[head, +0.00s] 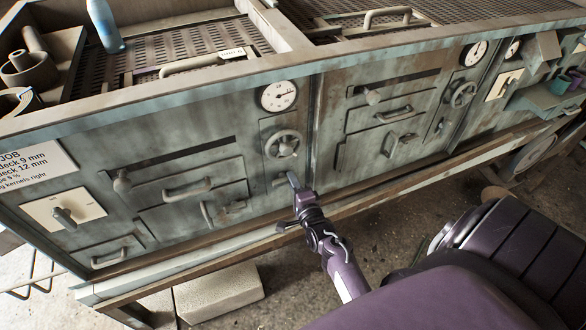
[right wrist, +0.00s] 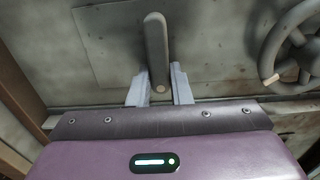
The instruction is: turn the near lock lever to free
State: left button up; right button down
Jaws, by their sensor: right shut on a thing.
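The near lock lever (right wrist: 156,45) is a grey rounded bar on a flat plate in the right wrist view. My right gripper (head: 294,181) is at this lever. In the right wrist view its two pale fingers (right wrist: 160,88) stand either side of the lever's end, shut on it. My left gripper is not in view.
A spoked handwheel (head: 283,145) is just above the lever, below a round dial (head: 278,96). Drawer handles (head: 188,189) stick out to the left. A second front with a handwheel (head: 462,94) is to the right. A wooden rail (head: 330,215) runs below.

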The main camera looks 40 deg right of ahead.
jog(key=shift+f, duration=0.1)
dwell(0.3)
jog(key=c, duration=1.3)
grip_release()
jog(key=p+v, duration=0.3)
jog(key=v, duration=0.4)
jog(key=shift+s+a+p, duration=0.15)
jog(key=shift+s+p, duration=0.2)
jog(key=shift+s, duration=0.05)
